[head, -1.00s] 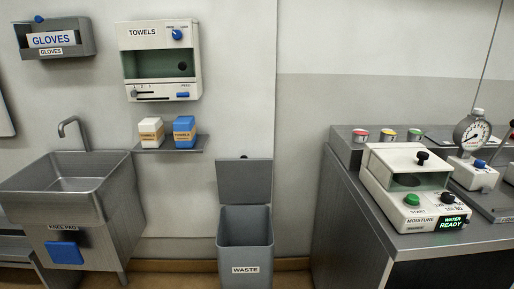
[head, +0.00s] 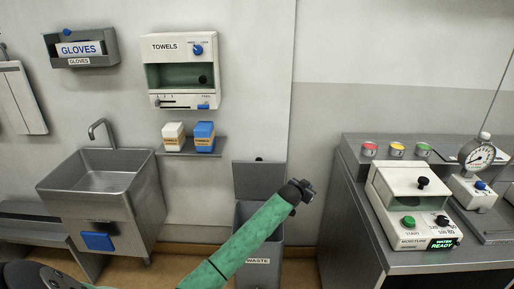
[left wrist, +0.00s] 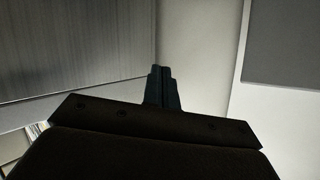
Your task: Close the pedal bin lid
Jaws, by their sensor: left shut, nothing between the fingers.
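The grey pedal bin (head: 262,262), marked WASTE, stands on the floor against the wall. Its lid (head: 259,178) is open and stands upright at the back, with a small black knob at its top edge. My left arm in green crosses in front of the bin and hides part of its opening. My left gripper (head: 304,188) is just right of the lid in the head view. It is shut and empty; its closed fingers show in the left wrist view (left wrist: 161,74). Whether it touches the lid I cannot tell. My right gripper is not in view.
A steel sink (head: 103,178) with a blue knee pad is left of the bin. A shelf (head: 190,147) with two towel packs and a towel dispenser (head: 182,70) hang above. A steel counter (head: 345,215) with a moisture device (head: 412,205) stands close on the right.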

